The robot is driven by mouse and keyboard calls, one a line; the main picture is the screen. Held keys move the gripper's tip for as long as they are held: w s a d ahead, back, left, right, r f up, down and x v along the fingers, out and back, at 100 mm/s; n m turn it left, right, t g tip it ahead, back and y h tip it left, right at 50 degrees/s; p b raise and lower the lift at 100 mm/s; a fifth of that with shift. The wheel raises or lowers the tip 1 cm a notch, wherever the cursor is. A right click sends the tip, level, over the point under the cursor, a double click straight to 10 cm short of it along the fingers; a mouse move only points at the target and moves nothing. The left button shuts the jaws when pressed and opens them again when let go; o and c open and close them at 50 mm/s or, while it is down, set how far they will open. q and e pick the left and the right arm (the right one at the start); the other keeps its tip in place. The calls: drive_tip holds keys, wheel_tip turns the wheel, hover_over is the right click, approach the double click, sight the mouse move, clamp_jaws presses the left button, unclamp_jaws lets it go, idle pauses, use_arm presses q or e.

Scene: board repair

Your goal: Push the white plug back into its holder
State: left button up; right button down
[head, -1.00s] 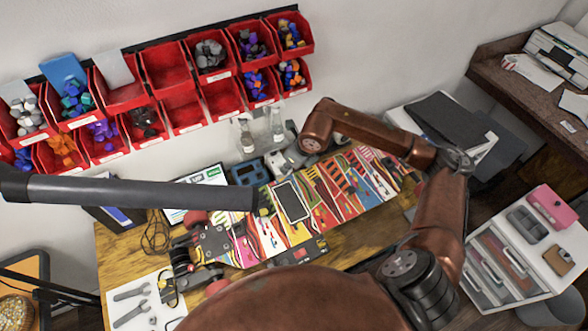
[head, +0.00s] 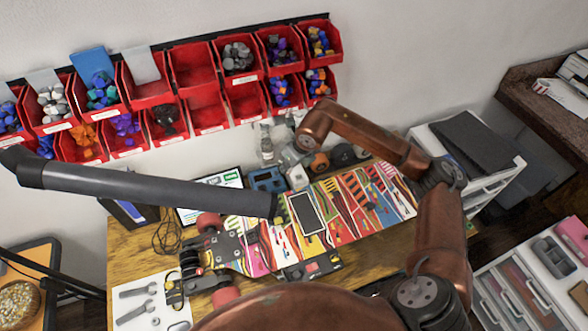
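I cannot make out the white plug or its holder; they are too small or hidden. An upturned skateboard (head: 345,232) with a colourful striped deck and red wheels (head: 209,221) lies on the wooden table. A dark flat panel (head: 307,213) with a pale rim lies on the deck.
A long grey tube (head: 150,190) crosses from the left, its end over the deck. Red bins (head: 197,70) hang on the wall behind. A blue device (head: 267,180) and a bottle (head: 266,145) stand behind the deck. Wrenches (head: 137,291) lie at the front left. A drawer unit (head: 530,285) stands right.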

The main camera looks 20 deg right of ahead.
drive_tip(key=b, duration=0.2)
hover_over(275, 182)
drive_tip(key=s, duration=0.1)
use_arm(q)
drive_tip(key=shift+s+f, duration=0.2)
drive_tip(key=shift+f, duration=0.65)
use_arm(e)
drive_tip(key=shift+s+d, duration=0.1)
drive_tip(key=shift+d, duration=0.15)
use_arm(q)
drive_tip(key=shift+s+f+b, duration=0.25)
drive_tip(key=shift+f+b, duration=0.45)
drive_tip(key=shift+f, duration=0.1)
drive_tip(key=shift+s+f+b, duration=0.2)
drive_tip(key=shift+f+b, duration=0.55)
drive_tip(key=shift+s+f+b, duration=0.25)
drive_tip(key=shift+f+b, duration=0.45)
drive_tip(key=shift+f, duration=0.1)
use_arm(e)
drive_tip(key=shift+f, duration=4.4)
use_arm(q)
drive_tip(key=shift+s+f+b, duration=0.3)
drive_tip(key=shift+f+b, duration=0.5)
drive_tip(key=shift+f, duration=0.05)
use_arm(e)
drive_tip(key=shift+f, duration=1.7)
drive_tip(key=c, duration=1.7)
unclamp_jaws()
drive_tip(key=shift+c, duration=0.2)
